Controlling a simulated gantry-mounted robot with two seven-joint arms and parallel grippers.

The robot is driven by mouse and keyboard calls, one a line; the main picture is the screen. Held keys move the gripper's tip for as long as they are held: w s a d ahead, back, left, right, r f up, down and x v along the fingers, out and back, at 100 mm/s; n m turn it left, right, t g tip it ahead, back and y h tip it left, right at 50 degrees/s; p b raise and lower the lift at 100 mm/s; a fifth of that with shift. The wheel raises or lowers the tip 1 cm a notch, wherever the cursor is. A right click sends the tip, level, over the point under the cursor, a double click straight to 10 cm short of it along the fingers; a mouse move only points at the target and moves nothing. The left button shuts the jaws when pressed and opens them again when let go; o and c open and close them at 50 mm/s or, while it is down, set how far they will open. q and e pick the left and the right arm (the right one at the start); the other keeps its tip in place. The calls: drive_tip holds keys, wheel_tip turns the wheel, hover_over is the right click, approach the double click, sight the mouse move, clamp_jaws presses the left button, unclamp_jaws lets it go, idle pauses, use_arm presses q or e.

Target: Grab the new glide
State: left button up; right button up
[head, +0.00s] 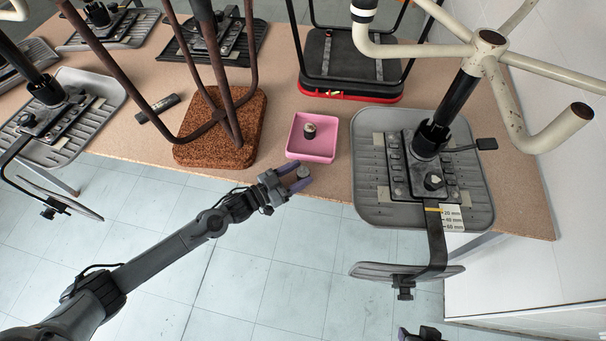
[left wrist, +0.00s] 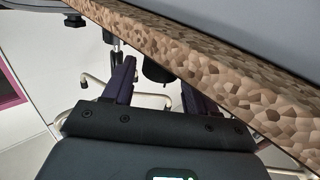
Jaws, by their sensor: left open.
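A small round piece with a pale top and dark body, which looks like a glide (head: 310,131), stands in the square pink tray (head: 327,147) near the table's front edge. My left gripper (head: 299,176) is open just in front of the tray, its purple fingers pointing toward it. A small grey round piece (head: 303,171) shows between the fingertips; I cannot tell whether it touches them. In the left wrist view, the open fingers (left wrist: 152,80) flank a dark piece I cannot identify. Part of my right gripper (head: 420,334) shows at the bottom edge, its jaws unclear.
The brown table (head: 330,186) holds upturned chairs. A brown speckled seat (head: 215,150) is left of the tray, a grey seat (head: 370,208) with a black mechanism is right, and a red-edged seat (head: 350,97) is behind.

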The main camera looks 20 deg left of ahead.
use_arm(q)
drive_tip(key=shift+x, duration=1.05)
drive_tip(key=c, duration=0.7)
drive_tip(key=shift+o, duration=0.2)
drive_tip(key=shift+r, duration=0.1)
